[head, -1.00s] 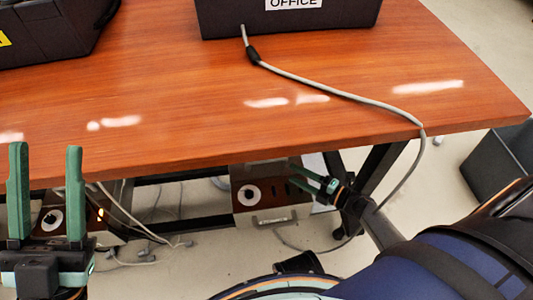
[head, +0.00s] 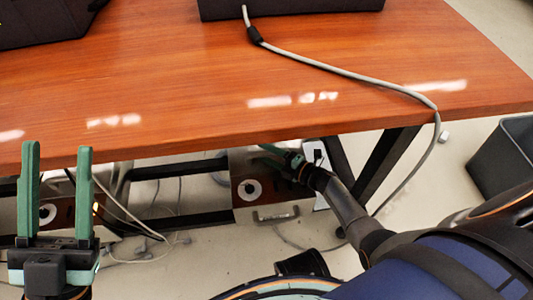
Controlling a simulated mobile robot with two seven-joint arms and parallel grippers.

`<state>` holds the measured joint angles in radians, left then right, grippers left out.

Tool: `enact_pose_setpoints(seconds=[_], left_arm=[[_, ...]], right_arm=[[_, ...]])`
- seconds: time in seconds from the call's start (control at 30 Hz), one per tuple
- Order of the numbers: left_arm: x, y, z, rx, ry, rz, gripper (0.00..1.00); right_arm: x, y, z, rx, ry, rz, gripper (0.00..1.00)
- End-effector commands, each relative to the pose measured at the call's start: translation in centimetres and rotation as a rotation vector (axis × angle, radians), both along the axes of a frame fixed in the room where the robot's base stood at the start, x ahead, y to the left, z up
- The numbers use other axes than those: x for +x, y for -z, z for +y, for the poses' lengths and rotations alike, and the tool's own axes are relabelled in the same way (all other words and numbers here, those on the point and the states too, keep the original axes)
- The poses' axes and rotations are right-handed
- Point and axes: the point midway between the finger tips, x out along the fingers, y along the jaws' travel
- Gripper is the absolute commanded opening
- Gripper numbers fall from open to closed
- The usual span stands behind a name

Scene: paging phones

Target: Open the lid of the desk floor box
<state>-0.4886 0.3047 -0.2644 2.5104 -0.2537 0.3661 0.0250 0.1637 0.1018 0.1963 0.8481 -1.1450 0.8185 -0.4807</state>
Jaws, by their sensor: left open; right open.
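The desk floor box (head: 279,187) is under the wooden desk, near the middle of the head view. It has a brown face with a white ring (head: 250,190), a metal border and a metal handle (head: 275,215) at its near edge. I cannot tell for sure whether its lid is shut. My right gripper (head: 268,154) is open and empty under the desk's front edge, over the far part of the box. I cannot tell whether it touches the box. My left gripper (head: 57,145) is open and empty, upright at the far left, away from this box.
The desk (head: 180,95) overhangs the box. A similar brown box (head: 62,213) sits behind my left gripper. Loose cables (head: 160,238) lie on the floor. A dark bin (head: 505,155) stands right.

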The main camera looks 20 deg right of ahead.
Motion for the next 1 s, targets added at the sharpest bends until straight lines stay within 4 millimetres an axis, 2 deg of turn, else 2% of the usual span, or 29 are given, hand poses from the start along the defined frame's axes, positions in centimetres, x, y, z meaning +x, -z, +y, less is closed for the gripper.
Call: enact_pose_setpoints(seconds=[0.1,0.6,1.0], left_arm=[[0.0,-0.02,-0.01,-0.001,0.001,0.0,0.5],[0.0,0.0,-0.01,-0.002,0.0,0.002,0.5],[0.02,0.01,0.01,-0.001,0.0,0.003,0.5]], right_arm=[[-0.02,-0.01,0.0,0.0,0.0,0.0,0.56],[-0.06,0.0,-0.02,0.0,0.0,0.0,0.0],[-0.07,0.0,-0.02,0.0,0.0,0.0,0.0]])
